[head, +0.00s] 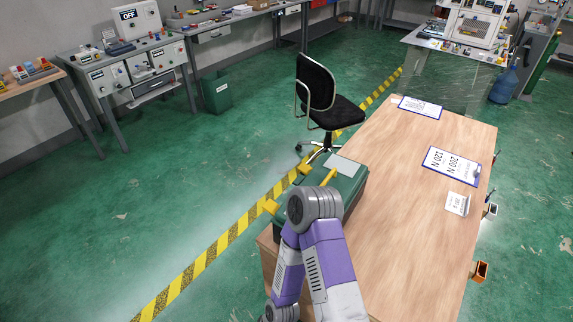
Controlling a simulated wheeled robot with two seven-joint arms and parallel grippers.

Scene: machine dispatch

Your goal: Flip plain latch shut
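A dark green case (351,184) sits at the near left end of the wooden table, partly hidden behind my arm. Its lid carries a pale grey label (343,165) and a yellow bar-like handle (328,177). Two yellow latches stick out on its left side, a nearer latch (271,207) and a farther latch (304,168). I cannot tell which one is plain or how far each is turned. One purple and grey arm of mine bends in front of the case. Neither gripper shows in the head view.
The wooden table (405,215) is mostly clear, with clipboards (452,165) (420,107) and a small white card (457,203) along its right and far parts. A black chair (325,97) stands close beyond the case. Yellow-black tape (203,262) crosses the green floor.

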